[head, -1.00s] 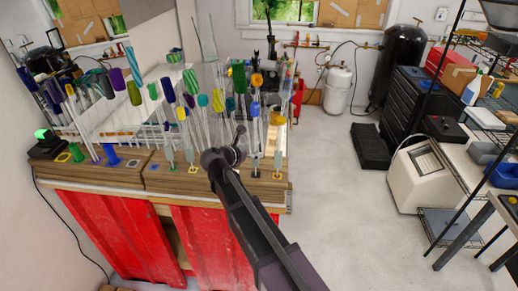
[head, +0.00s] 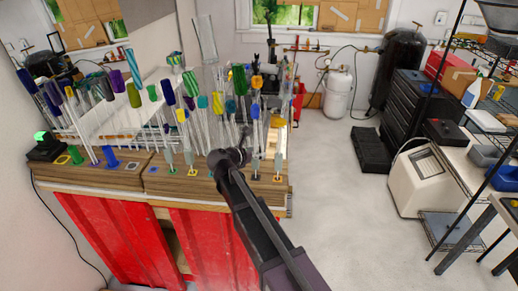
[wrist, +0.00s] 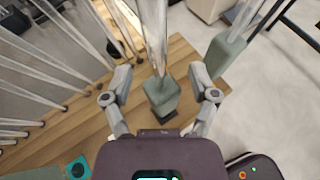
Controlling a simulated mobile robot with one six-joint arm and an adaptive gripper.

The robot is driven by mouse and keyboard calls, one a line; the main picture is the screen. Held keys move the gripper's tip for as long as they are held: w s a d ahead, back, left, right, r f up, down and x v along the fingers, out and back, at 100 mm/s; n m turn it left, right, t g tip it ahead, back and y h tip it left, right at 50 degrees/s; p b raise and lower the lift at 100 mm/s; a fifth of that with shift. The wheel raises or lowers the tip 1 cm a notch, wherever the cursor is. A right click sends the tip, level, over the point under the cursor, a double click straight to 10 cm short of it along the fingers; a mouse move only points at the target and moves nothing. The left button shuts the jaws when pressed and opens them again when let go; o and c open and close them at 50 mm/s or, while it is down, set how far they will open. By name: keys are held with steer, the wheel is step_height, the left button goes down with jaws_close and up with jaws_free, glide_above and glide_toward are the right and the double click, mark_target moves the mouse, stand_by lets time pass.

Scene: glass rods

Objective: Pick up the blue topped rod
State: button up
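Several rods with blue tops stand in the crowded rack. One blue top (head: 255,110) is just above and right of my gripper (head: 243,140) in the head view. Others are a dark blue top (head: 27,77) at the far left and a light blue twisted top (head: 129,61). In the wrist view my gripper (wrist: 163,88) is open. A clear glass rod (wrist: 154,35) in a grey-green square holder (wrist: 161,98) stands between its fingers. The top of that rod is out of the wrist view, so I cannot tell its colour there.
A second grey-green holder (wrist: 226,52) with a rod is right of my gripper. Several thin glass rods crowd the left. The wooden bench (head: 215,187) stands on red cabinets (head: 212,240). Open floor (head: 345,215) lies to the right.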

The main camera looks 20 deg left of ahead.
mark_target(256, 153)
steer(key=c, duration=0.7)
steer(key=shift+r, duration=0.15)
step_height(256, 153, up, 10)
steer(key=p, duration=1)
stand_by(0.5)
steer(key=shift+s+f, duration=0.1)
steer(key=shift+f, duration=0.1)
